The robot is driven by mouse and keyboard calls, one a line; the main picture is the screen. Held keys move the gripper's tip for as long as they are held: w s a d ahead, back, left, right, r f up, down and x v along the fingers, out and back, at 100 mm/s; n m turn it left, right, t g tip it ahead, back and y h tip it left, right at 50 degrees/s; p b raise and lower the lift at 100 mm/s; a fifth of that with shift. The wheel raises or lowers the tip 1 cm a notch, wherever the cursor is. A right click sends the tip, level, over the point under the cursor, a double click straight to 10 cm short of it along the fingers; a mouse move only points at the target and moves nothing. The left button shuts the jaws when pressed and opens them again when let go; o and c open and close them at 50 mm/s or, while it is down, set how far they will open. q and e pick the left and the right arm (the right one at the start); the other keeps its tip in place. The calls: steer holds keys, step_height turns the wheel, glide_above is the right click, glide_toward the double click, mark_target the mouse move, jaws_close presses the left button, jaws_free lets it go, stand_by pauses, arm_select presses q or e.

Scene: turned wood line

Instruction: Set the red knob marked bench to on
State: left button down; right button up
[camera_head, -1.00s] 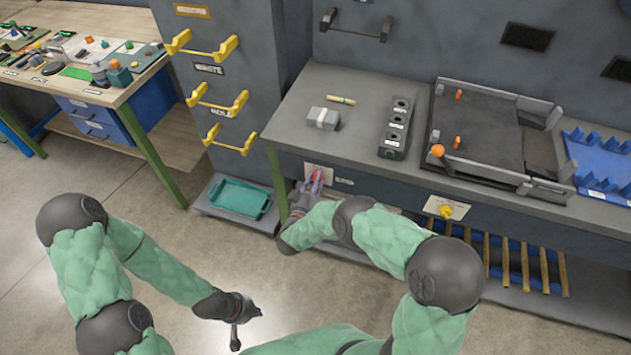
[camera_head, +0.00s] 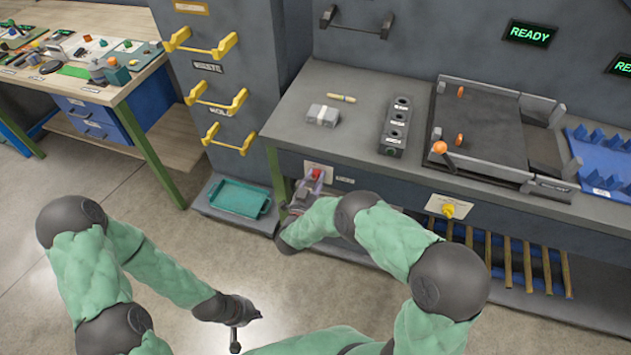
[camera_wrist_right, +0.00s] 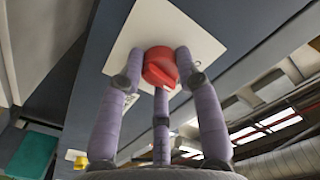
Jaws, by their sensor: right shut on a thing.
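The red knob (camera_head: 317,174) sits on a pale plate on the front of the grey bench, below the left part of its top. In the right wrist view the red knob (camera_wrist_right: 160,64) shows its raised grip bar on a white plate (camera_wrist_right: 125,45). My right gripper (camera_head: 304,186) is at the knob, its purple fingers (camera_wrist_right: 155,72) closed around it. The markings on the knob's plate are too small to read. My left gripper (camera_head: 235,343) hangs low over the floor, away from the bench; its finger opening is not clear.
A yellow knob (camera_head: 447,211) is further right on the bench front. Two wall displays are lit green; one reads READY (camera_head: 529,33). A teal tray (camera_head: 239,198) lies low to the left of my right gripper. The floor at the left is clear.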

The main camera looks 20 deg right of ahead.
steer(key=shift+f+m+b, duration=0.15)
steer(key=shift+m+b, duration=0.2)
steer(key=shift+m, duration=0.75)
steer(key=o, duration=1.1)
steer(key=shift+o, duration=0.2)
steer(key=shift+a, duration=0.1)
steer(key=v, duration=1.2)
steer(key=shift+w, duration=0.1)
